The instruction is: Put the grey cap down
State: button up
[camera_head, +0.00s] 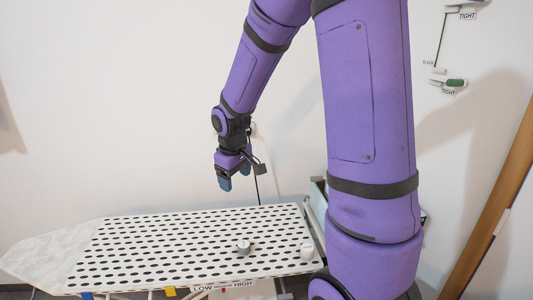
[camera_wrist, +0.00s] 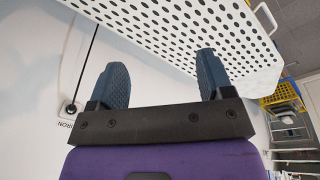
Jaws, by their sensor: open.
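A small grey cap (camera_head: 243,246) rests on the perforated white board (camera_head: 150,250), right of the board's middle. My gripper (camera_head: 225,184) hangs above the board's back edge, up and to the left of the cap and well apart from it. In the wrist view, the two blue fingers of my gripper (camera_wrist: 160,75) are spread wide with nothing between them. The perforated board (camera_wrist: 200,22) fills the upper right there, and I cannot see the cap in that view.
A small white object (camera_head: 307,251) sits near the board's right end. Behind the board is a plain white wall with a dark cord (camera_head: 257,180). A yellow basket (camera_wrist: 282,95) shows at the right of the wrist view. Much of the board's left is clear.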

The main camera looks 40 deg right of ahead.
jog(key=s+a+r+m+t, duration=0.1)
jog(key=s+a+r, duration=0.2)
jog(key=s+r, duration=0.3)
jog(key=s+a+r+t, duration=0.1)
jog(key=s+a+r, duration=0.1)
jog(key=s+r, duration=0.3)
jog(key=s+a+r+m+t+y, duration=0.1)
jog(key=s+a+r, duration=0.2)
jog(key=s+r, duration=0.3)
jog(key=s, duration=0.5)
jog(key=shift+s+a+r+m+t, duration=0.25)
jog(key=shift+a+r+m+t, duration=0.05)
jog(key=shift+a+r, duration=0.05)
